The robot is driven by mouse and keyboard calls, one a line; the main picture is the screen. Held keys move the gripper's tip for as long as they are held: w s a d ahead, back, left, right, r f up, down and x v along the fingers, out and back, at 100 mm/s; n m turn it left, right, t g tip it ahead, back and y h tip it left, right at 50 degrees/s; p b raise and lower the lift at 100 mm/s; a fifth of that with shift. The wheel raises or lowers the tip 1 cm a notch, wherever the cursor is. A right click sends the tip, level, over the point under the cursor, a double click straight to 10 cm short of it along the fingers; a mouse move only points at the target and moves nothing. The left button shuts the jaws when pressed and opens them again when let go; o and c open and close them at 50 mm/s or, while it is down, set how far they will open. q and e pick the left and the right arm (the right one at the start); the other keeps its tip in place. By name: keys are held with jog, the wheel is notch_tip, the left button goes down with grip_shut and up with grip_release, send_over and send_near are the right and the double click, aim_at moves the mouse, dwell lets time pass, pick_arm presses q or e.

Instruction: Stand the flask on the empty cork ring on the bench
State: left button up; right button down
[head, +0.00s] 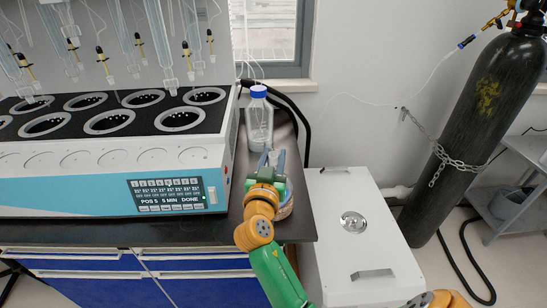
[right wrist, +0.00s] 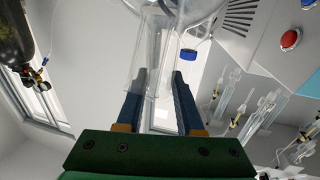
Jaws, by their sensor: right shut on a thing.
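My right gripper (head: 272,158) is over the narrow strip of bench right of the distiller. In the right wrist view its two blue fingers (right wrist: 160,100) are shut on the clear glass flask (right wrist: 156,58), at its neck. The flask's rounded body is partly cut off at the top of that view. In the head view the flask is hard to make out. A pale brown rounded edge, perhaps the cork ring (head: 286,210), shows beside my right wrist, mostly hidden by it. I cannot tell what it holds. My left gripper is not in view.
The multi-position distiller (head: 95,187) fills the bench (head: 150,233) at left. A blue-capped bottle (head: 259,122) stands behind the gripper; its cap also shows in the wrist view (right wrist: 187,56). Right of the bench are a white lidded box (head: 345,235) and a chained dark gas cylinder (head: 470,130).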

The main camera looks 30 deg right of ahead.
jog(key=shift+f, duration=0.15)
jog(key=shift+c, duration=2.3)
grip_release()
